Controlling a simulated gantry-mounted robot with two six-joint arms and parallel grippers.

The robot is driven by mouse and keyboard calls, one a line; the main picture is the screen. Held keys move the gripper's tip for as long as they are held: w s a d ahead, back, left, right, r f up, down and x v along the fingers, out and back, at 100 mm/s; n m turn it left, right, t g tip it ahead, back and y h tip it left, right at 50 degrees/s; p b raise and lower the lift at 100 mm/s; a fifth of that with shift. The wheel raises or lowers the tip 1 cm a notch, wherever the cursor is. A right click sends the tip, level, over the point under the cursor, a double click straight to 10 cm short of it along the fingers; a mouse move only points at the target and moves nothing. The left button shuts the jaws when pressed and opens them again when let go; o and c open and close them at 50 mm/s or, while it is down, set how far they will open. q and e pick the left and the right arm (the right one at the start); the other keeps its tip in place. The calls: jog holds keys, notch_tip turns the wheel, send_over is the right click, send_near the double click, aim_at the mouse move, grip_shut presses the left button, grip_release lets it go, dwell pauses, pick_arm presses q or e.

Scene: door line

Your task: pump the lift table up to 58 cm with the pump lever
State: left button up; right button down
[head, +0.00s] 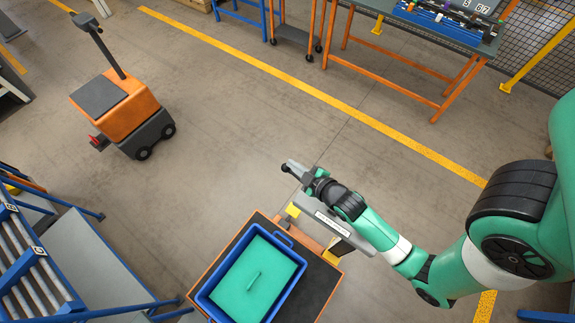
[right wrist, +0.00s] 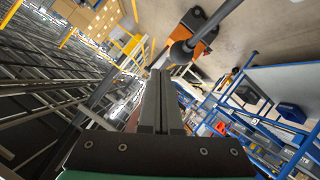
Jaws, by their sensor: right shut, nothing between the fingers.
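The lift table (head: 330,283) has a dark top with an orange edge and stands at the bottom middle of the head view. My right gripper (head: 290,167) is past the far side of the table, over the floor. In the right wrist view its fingers (right wrist: 160,75) are shut and empty. A dark rod with a rounded end (right wrist: 181,53), probably the pump lever, shows just beyond the fingertips, not between them. I cannot tell whether they touch. My left gripper is not in view.
An orange truck (head: 125,108) stands at upper left. Blue roller racks (head: 40,255) are at lower left. Open floor lies between.

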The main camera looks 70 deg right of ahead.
aim_at(291, 174)
jog(key=shift+f, duration=0.15)
dwell(0.3)
jog(key=shift+w+f, duration=0.15)
jog(key=shift+f, duration=0.1)
jog(key=shift+w+d+f+b, duration=0.1)
jog(key=shift+w+f+b, duration=0.25)
jog(key=shift+f+b, duration=0.6)
jog(key=shift+w+d+f+b, duration=0.1)
jog(key=shift+w+f+b, duration=0.25)
jog(key=shift+f+b, duration=0.65)
jog(key=shift+w+d+f+b, duration=0.1)
jog(key=shift+w+f+b, duration=0.25)
jog(key=shift+f+b, duration=0.6)
dwell(2.6)
dwell(0.5)
jog(key=r+p, duration=0.2)
jog(key=p, duration=0.1)
jog(key=shift+s+a+r, duration=0.1)
jog(key=shift+s+r, duration=0.1)
jog(key=shift+s, duration=0.2)
jog(key=shift+s+a+r+p, duration=0.1)
jog(key=shift+s+r+p, duration=0.15)
jog(key=shift+r+p, duration=0.5)
jog(key=shift+s+a+r+p, duration=0.1)
jog(key=shift+s+r+p, duration=0.2)
jog(key=shift+r+p, duration=0.5)
jog(key=shift+s+r+p, duration=0.25)
jog(key=shift+r+p, duration=0.3)
jog(key=shift+p, duration=0.35)
